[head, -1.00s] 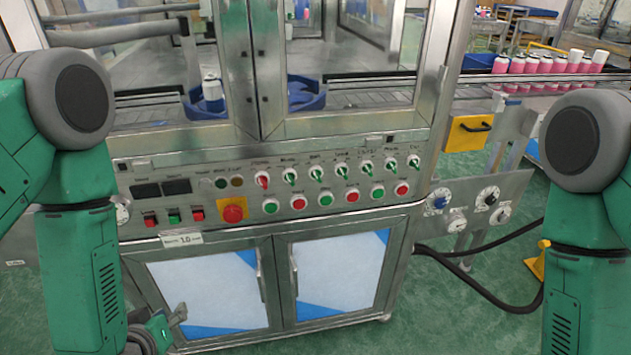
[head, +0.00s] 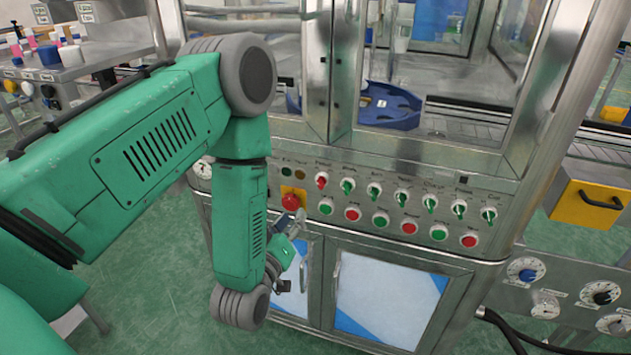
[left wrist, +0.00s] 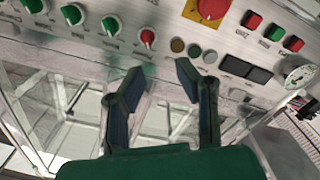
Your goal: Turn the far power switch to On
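A row of rotary switches runs along the control panel (head: 460,182). The switch at its left end has a red handle (head: 321,181); the others are green. The red-handled switch also shows in the left wrist view (left wrist: 148,37), with green ones to its left. My left gripper (head: 296,228) is in front of the panel, below the red-handled switch and near the emergency stop. In the left wrist view its two fingers (left wrist: 160,78) are apart with nothing between them, short of the panel. The switch lettering is too small to read. My right gripper is out of view.
A red emergency stop on a yellow plate (head: 292,200) sits close to the left gripper. Red and green push buttons (head: 381,219) line the panel below the switches. Cabinet doors (head: 390,300) are beneath. A yellow box (head: 588,206) juts out at the right.

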